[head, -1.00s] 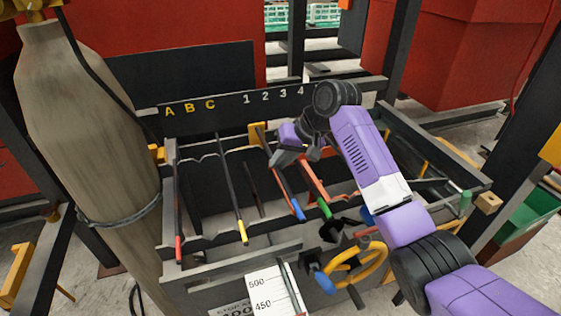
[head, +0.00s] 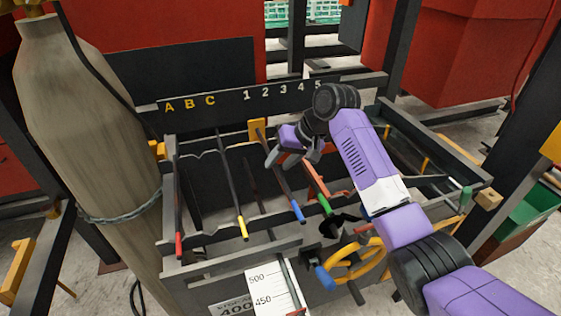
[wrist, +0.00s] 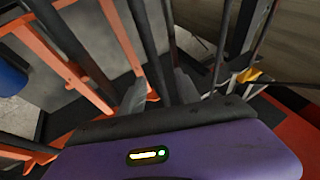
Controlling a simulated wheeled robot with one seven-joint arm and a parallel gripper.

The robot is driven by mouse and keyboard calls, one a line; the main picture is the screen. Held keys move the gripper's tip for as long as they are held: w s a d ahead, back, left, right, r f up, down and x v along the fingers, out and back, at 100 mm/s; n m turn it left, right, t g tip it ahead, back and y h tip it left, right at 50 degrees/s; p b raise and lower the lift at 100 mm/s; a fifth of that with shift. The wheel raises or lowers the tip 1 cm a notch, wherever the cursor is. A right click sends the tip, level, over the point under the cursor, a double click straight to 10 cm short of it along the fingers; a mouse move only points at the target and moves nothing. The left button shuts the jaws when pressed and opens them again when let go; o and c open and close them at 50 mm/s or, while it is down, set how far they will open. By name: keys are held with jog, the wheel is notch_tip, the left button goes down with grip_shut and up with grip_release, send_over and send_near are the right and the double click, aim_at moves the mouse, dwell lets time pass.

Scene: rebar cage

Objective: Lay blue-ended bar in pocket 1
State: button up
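The blue-ended bar (head: 298,211) is a thin dark rod with a blue near tip. It lies across the rack, its tip over the front rail and its far part running back under my gripper. Digits 1 to 5 stand on the back board (head: 228,105); I cannot tell which pocket the bar's far part is in. My gripper (head: 293,157) is over the bar's middle with its fingers spread. In the wrist view, the fingers (wrist: 160,92) stand either side of a dark bar (wrist: 148,45), with gaps; its coloured end is hidden there.
A red-ended bar (head: 178,245) and a yellow-ended bar (head: 243,230) lie to the left. A green-ended bar (head: 325,204) and an orange frame (head: 340,197) are close on the right. A yellow handwheel (head: 352,262) stands in front. A tall tan cylinder (head: 75,120) stands left.

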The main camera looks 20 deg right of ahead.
jog(key=shift+f, duration=0.15)
jog(key=v, duration=0.8)
jog(key=shift+b, duration=0.35)
